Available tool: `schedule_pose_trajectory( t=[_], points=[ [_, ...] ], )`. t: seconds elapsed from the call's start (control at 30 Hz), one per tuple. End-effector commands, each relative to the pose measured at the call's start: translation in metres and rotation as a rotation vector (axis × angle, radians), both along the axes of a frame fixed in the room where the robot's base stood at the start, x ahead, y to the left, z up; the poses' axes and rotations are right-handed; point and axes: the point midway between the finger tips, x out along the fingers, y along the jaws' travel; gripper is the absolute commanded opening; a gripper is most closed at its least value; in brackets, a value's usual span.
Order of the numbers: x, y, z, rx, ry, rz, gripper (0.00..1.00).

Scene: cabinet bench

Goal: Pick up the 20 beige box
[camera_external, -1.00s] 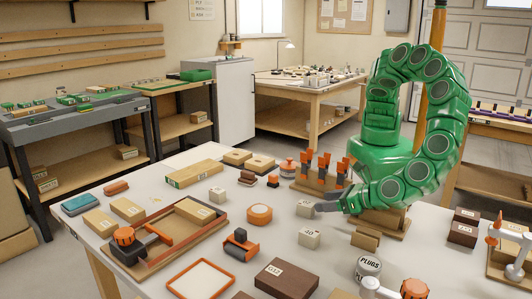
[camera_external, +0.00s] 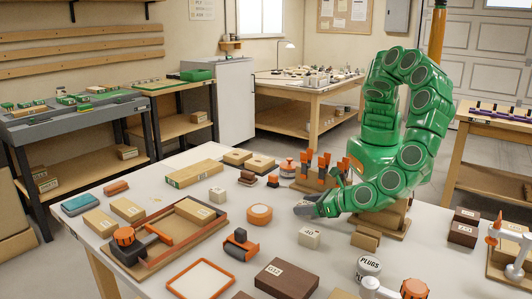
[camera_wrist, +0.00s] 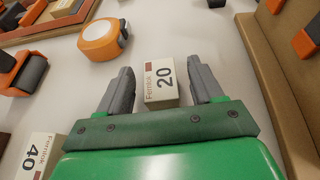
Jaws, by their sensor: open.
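The beige box marked 20 (camera_wrist: 160,84) lies on the table between the two fingers of my gripper (camera_wrist: 162,85) in the wrist view. A gap shows between the box and each finger. My gripper is open; in the external view my gripper (camera_external: 305,208) is low over the table at the spot of the box, which is mostly hidden there.
A similar beige box marked 40 (camera_external: 309,236) stands close by, at lower left in the wrist view (camera_wrist: 37,155). A wooden rack with orange-handled tools (camera_external: 318,172) stands behind my gripper. A brown box (camera_external: 286,279) lies nearer.

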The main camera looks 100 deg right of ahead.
Motion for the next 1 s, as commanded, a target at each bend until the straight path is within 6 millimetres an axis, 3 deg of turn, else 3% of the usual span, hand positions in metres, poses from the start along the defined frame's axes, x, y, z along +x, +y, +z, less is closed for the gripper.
schedule_pose_trajectory(
  t=[0.17, 0.53, 0.83, 1.0],
  points=[
    [0.000, 0.000, 0.000, 0.000, 0.000, 0.000, 0.63],
    [0.000, 0.000, 0.000, 0.000, 0.000, -0.001, 0.07],
    [0.000, 0.000, 0.003, -0.001, -0.001, -0.001, 0.07],
    [0.000, 0.000, 0.016, 0.000, -0.003, -0.001, 0.07]
  ],
)
